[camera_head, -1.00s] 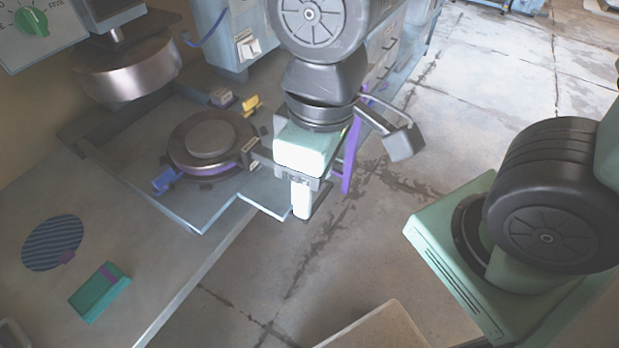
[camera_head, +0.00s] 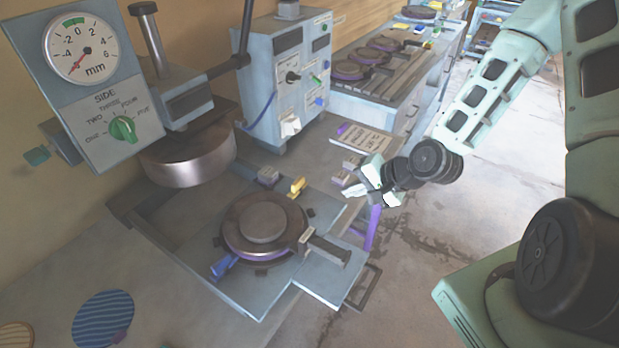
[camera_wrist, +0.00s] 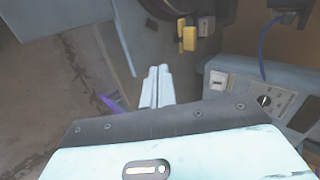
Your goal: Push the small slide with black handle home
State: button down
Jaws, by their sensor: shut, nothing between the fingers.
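The small slide with the black handle (camera_head: 327,249) sits at the right side of the round plate fixture (camera_head: 264,222), in the head view. Its handle points right, over the flat blue-grey base plate (camera_head: 318,283). I cannot tell how far in the slide sits. My gripper (camera_head: 354,190) is shut and empty, beyond and to the right of the handle, apart from it. In the wrist view its pale fingers (camera_wrist: 158,84) are together with nothing between them. The fixture's dark edge shows at the top there; I cannot make out the black handle there.
A blue-handled slide (camera_head: 224,265) and a yellow-handled one (camera_head: 297,186) sit around the fixture. The metal press head (camera_head: 188,160) hangs above left, by a gauge (camera_head: 80,48). A control box (camera_head: 285,75) stands behind. A loop handle (camera_head: 362,290) sticks out over the bench edge.

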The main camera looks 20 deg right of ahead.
aim_at(302, 191)
jog(key=shift+m+t, duration=0.3)
jog(key=shift+m, duration=0.1)
jog(key=b+x, duration=0.2)
jog(key=x, duration=0.1)
jog(key=b+x, duration=0.2)
jog(key=x, duration=0.1)
jog(key=b+x, duration=0.2)
jog(key=x, duration=0.1)
jog(key=shift+w+d, duration=0.2)
jog(key=shift+w, duration=0.2)
jog(key=w+a, duration=0.2)
jog(key=shift+w+f+p, duration=0.15)
jog(key=shift+w+p, duration=0.25)
jog(key=shift+w+a+f, duration=0.1)
jog(key=shift+w+a, duration=0.15)
jog(key=shift+w, duration=0.2)
jog(key=w+a+b, duration=0.4)
jog(key=w+a, duration=0.9)
jog(key=w, duration=0.5)
jog(key=shift+w, duration=0.2)
